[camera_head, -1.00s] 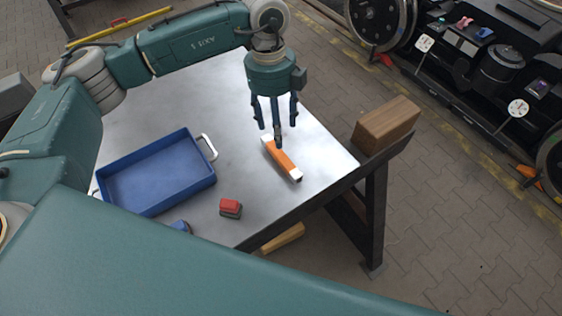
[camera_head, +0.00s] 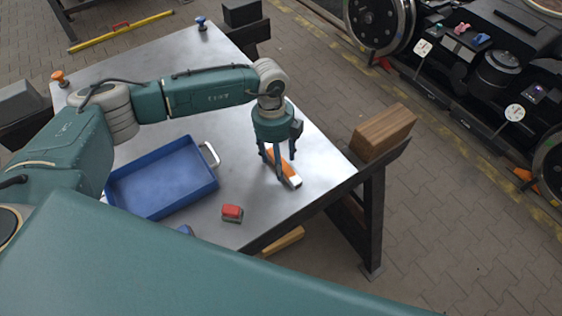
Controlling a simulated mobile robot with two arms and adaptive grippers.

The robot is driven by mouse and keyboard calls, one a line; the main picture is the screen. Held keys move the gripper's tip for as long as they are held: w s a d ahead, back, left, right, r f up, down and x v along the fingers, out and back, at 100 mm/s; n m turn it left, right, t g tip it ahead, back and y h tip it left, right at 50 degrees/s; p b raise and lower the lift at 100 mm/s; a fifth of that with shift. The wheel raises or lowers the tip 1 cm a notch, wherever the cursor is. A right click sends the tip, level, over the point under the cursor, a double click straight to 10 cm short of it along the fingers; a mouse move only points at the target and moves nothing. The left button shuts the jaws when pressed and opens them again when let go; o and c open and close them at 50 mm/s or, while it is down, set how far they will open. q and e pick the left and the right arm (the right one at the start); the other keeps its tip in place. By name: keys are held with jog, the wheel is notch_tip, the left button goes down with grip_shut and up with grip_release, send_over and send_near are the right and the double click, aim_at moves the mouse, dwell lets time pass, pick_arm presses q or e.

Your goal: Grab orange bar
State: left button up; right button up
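The orange bar (camera_head: 289,172), orange on top with a white end, lies on the metal table (camera_head: 240,120) near its right edge. My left gripper (camera_head: 277,165) points down over the bar from above. Its blue-grey fingers are spread, with one in front of the bar and others at its sides, down close to the table. The gripper hides the bar's far part. Whether the fingers touch the bar cannot be made out. My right gripper is out of view.
A blue tray (camera_head: 160,185) with a light handle stands left of the bar. A red and dark block (camera_head: 232,213) lies nearer the front edge. An orange knob (camera_head: 59,78) and a blue knob (camera_head: 201,23) stand at the back.

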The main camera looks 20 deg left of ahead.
pick_arm(q)
jog(key=c, duration=1.3)
jog(key=shift+c, duration=0.3)
jog(key=shift+r, duration=0.15)
